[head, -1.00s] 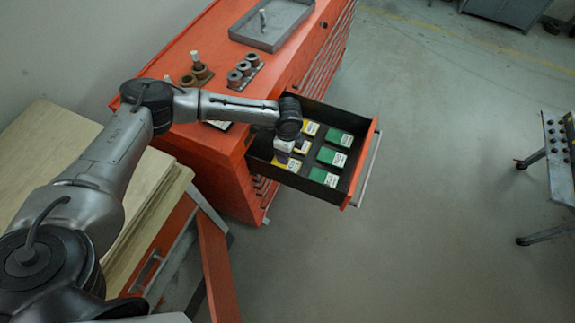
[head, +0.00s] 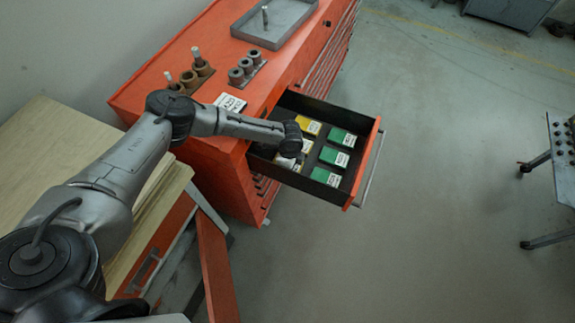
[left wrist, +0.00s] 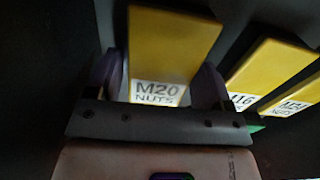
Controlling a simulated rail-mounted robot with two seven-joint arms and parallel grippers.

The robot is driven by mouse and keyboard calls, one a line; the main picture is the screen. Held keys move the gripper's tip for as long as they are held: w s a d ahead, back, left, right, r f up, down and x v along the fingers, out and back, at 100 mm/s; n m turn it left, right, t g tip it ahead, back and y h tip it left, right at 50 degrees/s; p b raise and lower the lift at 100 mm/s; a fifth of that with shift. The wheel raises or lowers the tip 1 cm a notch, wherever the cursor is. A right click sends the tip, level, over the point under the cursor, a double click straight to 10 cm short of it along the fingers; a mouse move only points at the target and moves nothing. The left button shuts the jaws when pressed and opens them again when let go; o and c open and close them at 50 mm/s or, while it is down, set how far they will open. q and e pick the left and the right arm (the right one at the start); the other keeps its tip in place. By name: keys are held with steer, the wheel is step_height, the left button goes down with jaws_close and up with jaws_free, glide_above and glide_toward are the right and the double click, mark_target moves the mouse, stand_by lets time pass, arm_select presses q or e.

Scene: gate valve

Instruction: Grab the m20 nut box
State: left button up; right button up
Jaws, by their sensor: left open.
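The M20 nut box (left wrist: 170,50) is a yellow box with a white "M20 NUTS" label, large in the left wrist view. My left gripper (left wrist: 157,82) is open, with one purple-grey finger on each side of this box. I cannot tell whether either finger touches it. In the head view my left wrist is over the left part of the open drawer (head: 348,186), and it mostly hides the gripper and the M20 box. My right gripper is not in view.
Two more yellow boxes, M16 (left wrist: 268,75) and one marked M24 or similar (left wrist: 294,100), lie close to the right. Several green boxes (head: 333,156) fill the drawer's right side. The drawer's dark walls stand around them. A grey tray (head: 272,22) sits on the red cabinet.

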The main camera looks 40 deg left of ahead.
arm_select(q)
steer(key=shift+f, duration=0.1)
steer(key=c, duration=1)
steer(key=shift+o, duration=0.2)
